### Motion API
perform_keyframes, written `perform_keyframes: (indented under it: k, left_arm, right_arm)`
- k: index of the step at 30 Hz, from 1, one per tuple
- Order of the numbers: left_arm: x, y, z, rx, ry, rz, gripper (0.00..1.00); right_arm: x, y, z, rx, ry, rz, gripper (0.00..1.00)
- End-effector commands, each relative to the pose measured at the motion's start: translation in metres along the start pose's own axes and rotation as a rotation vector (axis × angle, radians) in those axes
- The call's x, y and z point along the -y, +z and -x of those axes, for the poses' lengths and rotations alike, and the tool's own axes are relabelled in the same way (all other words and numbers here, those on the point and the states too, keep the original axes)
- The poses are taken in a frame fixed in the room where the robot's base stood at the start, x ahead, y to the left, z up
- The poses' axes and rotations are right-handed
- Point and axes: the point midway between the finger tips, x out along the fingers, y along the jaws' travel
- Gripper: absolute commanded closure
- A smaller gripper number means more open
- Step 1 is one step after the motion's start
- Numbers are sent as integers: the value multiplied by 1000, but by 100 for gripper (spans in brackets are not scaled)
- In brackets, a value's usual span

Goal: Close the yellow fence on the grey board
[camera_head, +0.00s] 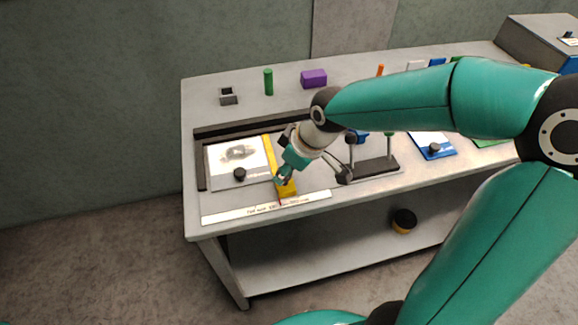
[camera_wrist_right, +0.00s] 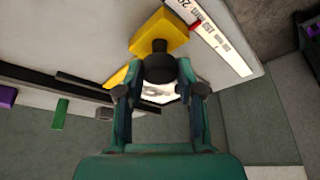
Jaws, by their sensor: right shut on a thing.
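The yellow fence (camera_head: 288,189) lies front to back across the grey board (camera_head: 235,199). It sits along the right side of a white plate (camera_head: 222,165) with a black knob (camera_head: 240,174); I cannot tell whether they touch. My right gripper (camera_head: 283,176) is over the front part of the fence. In the right wrist view, its fingers (camera_wrist_right: 160,78) are shut around a black knob (camera_wrist_right: 158,62) on the yellow fence (camera_wrist_right: 164,32). The gripper and wrist hide part of the fence in the head view. My left gripper is not in view.
A white scale strip (camera_head: 265,207) runs along the board's front edge. A dark rail (camera_head: 228,130) runs behind. A green cylinder (camera_head: 268,82) and a purple block (camera_head: 314,78) stand at the back. A black stand (camera_head: 376,167) is to the right. My right arm covers much of the table's right.

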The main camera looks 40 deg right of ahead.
Motion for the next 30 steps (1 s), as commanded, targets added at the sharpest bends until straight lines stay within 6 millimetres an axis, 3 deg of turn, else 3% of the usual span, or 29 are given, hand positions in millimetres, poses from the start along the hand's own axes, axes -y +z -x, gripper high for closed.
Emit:
perform_keyframes:
  k: [11,12,16,26,30]
  left_arm:
    - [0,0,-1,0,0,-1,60]
    - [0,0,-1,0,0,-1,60]
    - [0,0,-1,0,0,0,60]
    - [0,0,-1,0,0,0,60]
    - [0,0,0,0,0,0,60]
  right_arm:
    - [1,0,2,-7,10,-18,100]
    - [0,0,2,-7,10,-18,62]
    - [0,1,2,-6,10,-19,40]
    - [0,2,3,-3,9,-19,40]
    - [0,1,12,-5,11,-18,40]
